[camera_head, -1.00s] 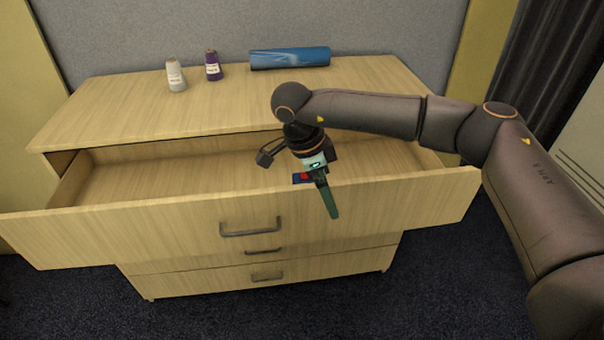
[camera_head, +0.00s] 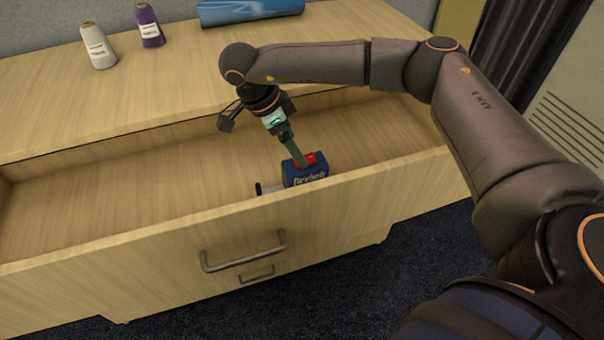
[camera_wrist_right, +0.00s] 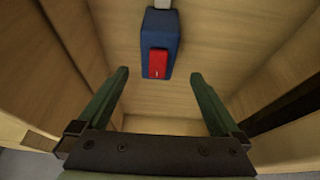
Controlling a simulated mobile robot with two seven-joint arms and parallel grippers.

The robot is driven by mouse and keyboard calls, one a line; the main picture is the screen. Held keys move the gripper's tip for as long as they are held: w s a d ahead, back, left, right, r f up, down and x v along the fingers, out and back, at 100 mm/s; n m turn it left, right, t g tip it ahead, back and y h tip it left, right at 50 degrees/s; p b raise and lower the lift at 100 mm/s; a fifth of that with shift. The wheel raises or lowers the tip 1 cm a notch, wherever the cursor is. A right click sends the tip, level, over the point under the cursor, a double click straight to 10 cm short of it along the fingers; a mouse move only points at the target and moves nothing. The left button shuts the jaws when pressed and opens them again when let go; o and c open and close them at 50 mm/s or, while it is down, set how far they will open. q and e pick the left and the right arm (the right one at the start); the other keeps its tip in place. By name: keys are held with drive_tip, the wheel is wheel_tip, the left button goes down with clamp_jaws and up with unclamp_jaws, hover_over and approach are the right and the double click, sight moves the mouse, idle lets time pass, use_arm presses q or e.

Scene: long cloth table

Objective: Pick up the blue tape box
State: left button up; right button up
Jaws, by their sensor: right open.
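The blue tape box (camera_head: 305,171) has a red part on top and white lettering on its side. It lies in the open drawer (camera_head: 130,205), close to the inside of the front panel. My right gripper (camera_head: 301,162) points down into the drawer and overlaps the box in the head view. In the right wrist view the box (camera_wrist_right: 161,45) lies ahead of the open fingers (camera_wrist_right: 160,82), near the middle line, with nothing between the fingers. My left gripper is not in view.
A dark and white item (camera_head: 268,189) lies beside the box, partly hidden. A white spool (camera_head: 98,46), a purple spool (camera_head: 150,26) and a blue roll (camera_head: 250,10) are on the cabinet top. The drawer's left part is empty.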

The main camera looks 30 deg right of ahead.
sight(310, 168)
drive_tip(key=p+x, duration=0.1)
drive_tip(key=x, duration=0.9)
drive_tip(key=shift+s, duration=0.1)
drive_tip(key=shift+r, duration=0.15)
clamp_jaws()
idle(0.4)
